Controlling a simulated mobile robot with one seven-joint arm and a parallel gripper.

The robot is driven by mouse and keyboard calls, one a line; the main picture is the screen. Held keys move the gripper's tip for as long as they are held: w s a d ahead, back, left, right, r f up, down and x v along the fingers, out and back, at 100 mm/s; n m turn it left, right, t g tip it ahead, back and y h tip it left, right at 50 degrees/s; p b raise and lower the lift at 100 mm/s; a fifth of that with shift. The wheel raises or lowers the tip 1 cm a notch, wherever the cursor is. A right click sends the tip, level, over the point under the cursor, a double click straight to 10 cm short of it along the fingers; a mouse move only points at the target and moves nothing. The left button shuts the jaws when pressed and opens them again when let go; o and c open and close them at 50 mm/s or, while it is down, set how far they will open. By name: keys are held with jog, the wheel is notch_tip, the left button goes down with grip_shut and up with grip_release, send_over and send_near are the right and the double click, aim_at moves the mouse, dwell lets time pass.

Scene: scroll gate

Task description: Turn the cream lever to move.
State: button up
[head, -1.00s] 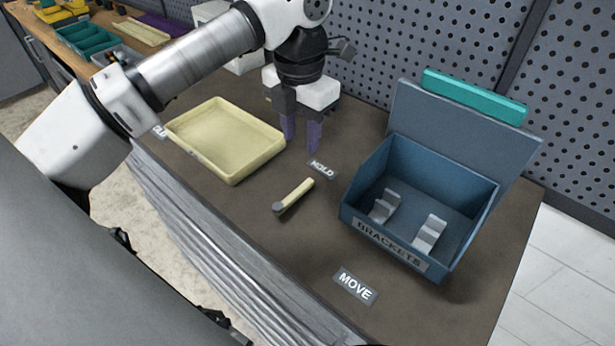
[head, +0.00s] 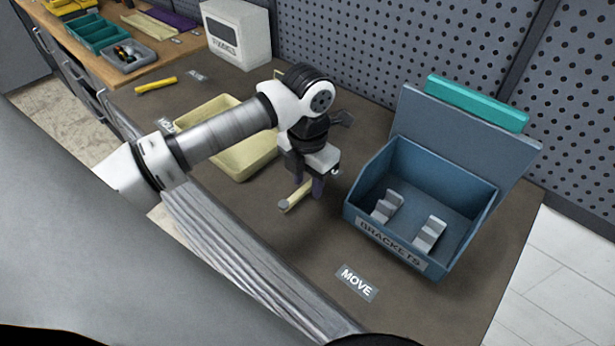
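The cream lever (head: 296,197) lies on the brown table, its grey pivot end toward the front and its other end pointing to the back right. My gripper (head: 309,190) points down at the lever's far end. The MOVE label (head: 357,283) lies on the table in front of the bin.
A blue BRACKETS bin (head: 386,238) with two grey brackets stands right of the lever. A cream tray (head: 247,165) is left, partly behind my arm. A white box (head: 237,36) and a yellow handle (head: 156,84) are farther back. The table between lever and MOVE label is clear.

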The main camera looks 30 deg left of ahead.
grip_shut()
jog(key=shift+d+f+m+b, duration=0.15)
jog(key=shift+f+m+b, duration=0.2)
jog(key=shift+b, duration=0.6)
jog(key=shift+s+d+m+b, duration=0.15)
jog(key=shift+d+m+b, duration=0.3)
jog(key=shift+m+b, duration=0.6)
jog(key=shift+s+d+r+m+b, duration=0.15)
jog(key=shift+d+m+b, duration=0.35)
jog(key=shift+b, duration=0.55)
jog(key=shift+s+d+r+m, duration=0.15)
jog(key=shift+r+m, duration=0.1)
jog(key=shift+m, duration=0.15)
